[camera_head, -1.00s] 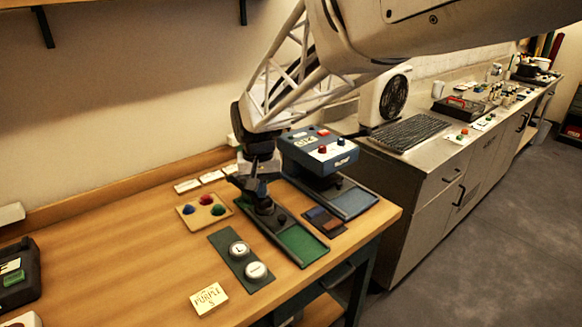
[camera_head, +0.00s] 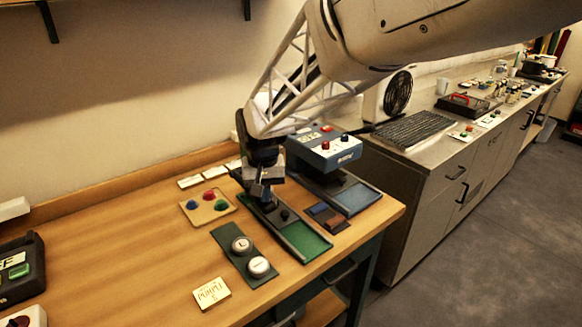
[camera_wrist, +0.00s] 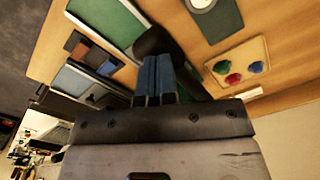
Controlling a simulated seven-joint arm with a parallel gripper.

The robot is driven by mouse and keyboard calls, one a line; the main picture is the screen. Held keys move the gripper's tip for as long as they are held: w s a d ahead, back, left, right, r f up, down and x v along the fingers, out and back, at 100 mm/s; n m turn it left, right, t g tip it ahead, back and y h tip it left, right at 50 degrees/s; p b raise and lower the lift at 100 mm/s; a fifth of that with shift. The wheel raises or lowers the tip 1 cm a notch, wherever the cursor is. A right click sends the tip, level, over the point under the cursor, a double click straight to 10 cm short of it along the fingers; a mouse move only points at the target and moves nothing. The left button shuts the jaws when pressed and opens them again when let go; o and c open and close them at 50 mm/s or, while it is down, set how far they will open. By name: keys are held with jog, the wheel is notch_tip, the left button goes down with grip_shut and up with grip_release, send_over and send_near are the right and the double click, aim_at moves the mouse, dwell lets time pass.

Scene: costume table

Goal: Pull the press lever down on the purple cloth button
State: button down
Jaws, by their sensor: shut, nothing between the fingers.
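My gripper (camera_head: 260,194) is shut and empty, pointing down at the far end of a dark press base with a green tray (camera_head: 305,241). A small black knob (camera_head: 285,215) stands on the base just right of the fingers. In the wrist view, my fingers (camera_wrist: 154,72) are close together beside a dark rounded part (camera_wrist: 152,42) of the press, next to the green tray (camera_wrist: 108,22). I cannot tell whether they touch it. The press lever is not clearly made out; my gripper and arm hide much of the press. No purple cloth button shows clearly.
A blue machine (camera_head: 324,150) with red knobs stands right of my gripper. A tan board (camera_head: 222,212) with blue, red and green buttons lies left. Nearer are a dark plate with two round white pieces (camera_head: 242,245) and a card reading about "PURPLE" (camera_head: 211,293).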

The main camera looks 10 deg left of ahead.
jog(key=shift+f, duration=0.1)
jog(key=shift+w+a+f, duration=0.1)
jog(key=shift+f, duration=1.2)
jog(key=shift+w+a+f, duration=0.15)
jog(key=shift+f, duration=0.5)
jog(key=shift+w+a+f, duration=0.1)
jog(key=shift+a+f, duration=0.05)
jog(key=shift+f, duration=0.5)
jog(key=shift+w+a+f, duration=0.1)
jog(key=shift+f, duration=0.2)
dwell(0.3)
notch_tip(320, 180, up, 15)
jog(key=shift+f, duration=0.15)
dwell(1.6)
